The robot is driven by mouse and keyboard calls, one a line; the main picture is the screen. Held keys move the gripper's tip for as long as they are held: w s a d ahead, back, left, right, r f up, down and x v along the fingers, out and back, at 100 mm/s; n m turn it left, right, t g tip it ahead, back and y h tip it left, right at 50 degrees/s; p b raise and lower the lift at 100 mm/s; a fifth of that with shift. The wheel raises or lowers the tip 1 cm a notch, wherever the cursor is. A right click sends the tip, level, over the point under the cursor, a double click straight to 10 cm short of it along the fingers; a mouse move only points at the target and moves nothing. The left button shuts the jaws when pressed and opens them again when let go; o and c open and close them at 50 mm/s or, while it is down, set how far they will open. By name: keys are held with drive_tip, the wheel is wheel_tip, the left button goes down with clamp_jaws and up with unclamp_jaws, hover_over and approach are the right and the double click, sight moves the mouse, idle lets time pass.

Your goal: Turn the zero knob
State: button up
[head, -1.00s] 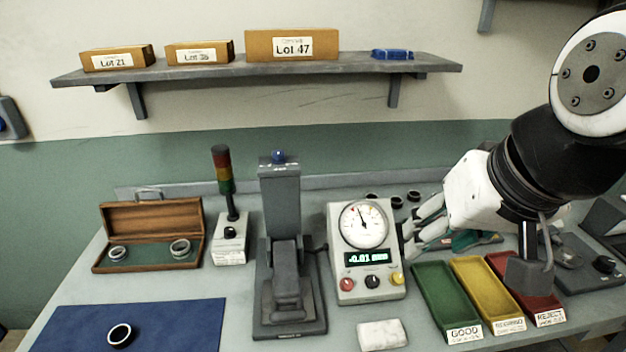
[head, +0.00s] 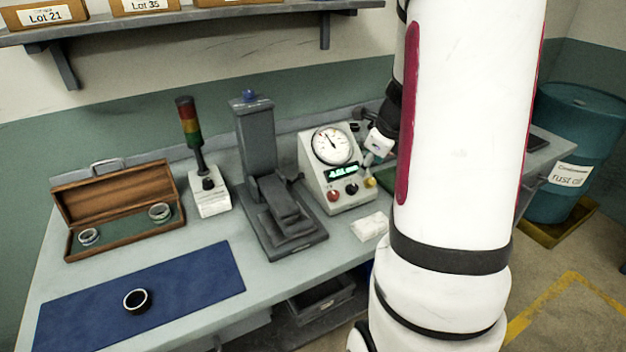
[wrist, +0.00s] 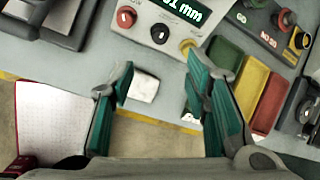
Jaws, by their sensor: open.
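The gauge box (head: 335,170) stands on the bench with a round dial, a lit display and a front row of red (head: 333,195), black (head: 351,189) and yellow (head: 370,182) knobs. I cannot read which is the zero knob. The wrist view shows the red (wrist: 126,16), black (wrist: 160,33) and orange-yellow (wrist: 188,47) knobs near the top, beyond my fingertips. My gripper (wrist: 162,84) is open, with green-lined fingers apart and nothing held. In the head view, my arm hides most of it; a small white part shows at the box's right side.
A white block (wrist: 143,87) lies before the box. Green (wrist: 225,55), yellow (wrist: 250,80) and red (wrist: 270,103) trays stand right of it. A grey press (head: 270,185) stands left of the box. A blue mat (head: 190,280) with a dark ring lies at front left.

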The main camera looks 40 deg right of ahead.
sight(354, 187)
drive_tip(key=b+x, duration=0.4)
drive_tip(key=x, duration=1)
drive_tip(key=shift+s, duration=0.1)
clamp_jaws()
